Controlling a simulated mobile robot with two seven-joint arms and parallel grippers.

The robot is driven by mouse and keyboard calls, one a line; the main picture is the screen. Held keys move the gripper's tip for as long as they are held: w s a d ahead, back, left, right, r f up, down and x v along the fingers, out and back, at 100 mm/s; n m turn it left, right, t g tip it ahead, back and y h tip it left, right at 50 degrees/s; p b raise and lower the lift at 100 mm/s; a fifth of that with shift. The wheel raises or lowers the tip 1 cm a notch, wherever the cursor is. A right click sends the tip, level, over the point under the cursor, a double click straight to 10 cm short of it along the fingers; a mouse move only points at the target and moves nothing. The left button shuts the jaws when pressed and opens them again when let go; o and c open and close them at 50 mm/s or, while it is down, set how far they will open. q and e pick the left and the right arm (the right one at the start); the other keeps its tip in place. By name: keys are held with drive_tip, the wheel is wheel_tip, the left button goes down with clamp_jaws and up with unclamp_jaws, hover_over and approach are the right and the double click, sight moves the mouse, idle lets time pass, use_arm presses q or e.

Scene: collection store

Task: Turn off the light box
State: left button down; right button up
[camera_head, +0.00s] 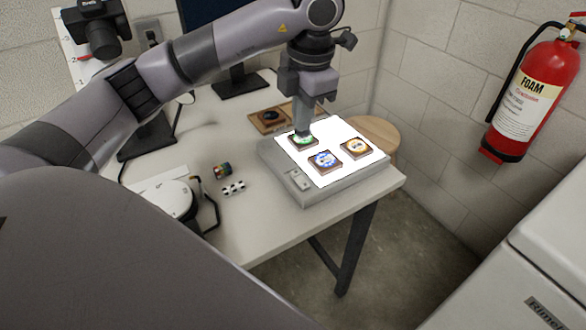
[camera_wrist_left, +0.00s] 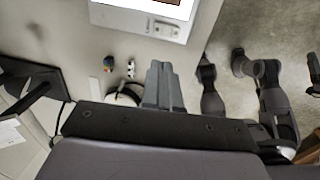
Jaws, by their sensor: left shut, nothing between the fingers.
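The light box (camera_head: 284,163) lies near the table's right corner, its top panel glowing white. A small switch (camera_head: 299,181) sits on its front-left casing; the switch also shows in the left wrist view (camera_wrist_left: 166,28). Several framed slides lie on the panel, including a blue one (camera_head: 325,161), an orange one (camera_head: 356,148) and a green one (camera_head: 303,139). My left gripper (camera_head: 303,131) is shut and empty, pointing down in front of the green slide in the head view and partly covering it. Whether it touches cannot be told. In the left wrist view its fingers (camera_wrist_left: 163,88) are together.
A wooden tray (camera_head: 268,121) with a dark round item lies behind the box. A small colourful cube (camera_head: 222,170) and a black-and-white piece (camera_head: 234,187) lie to its left. A monitor stands behind. A fire extinguisher (camera_head: 530,95) hangs on the right wall.

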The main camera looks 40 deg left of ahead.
idle(0.4)
use_arm(q)
drive_tip(key=b, duration=0.1)
approach(295, 175)
drive_tip(key=f, duration=0.4)
drive_tip(key=a+f, duration=0.1)
drive_tip(key=f, duration=0.1)
drive_tip(key=shift+w+f, duration=0.15)
drive_tip(key=shift+f, duration=0.2)
drive_tip(key=shift+f, duration=0.1)
drive_tip(key=shift+a+f+g+h, duration=0.1)
drive_tip(key=shift+f+g+h, duration=0.2)
drive_tip(key=shift+h, duration=0.2)
drive_tip(key=shift+r, duration=0.1)
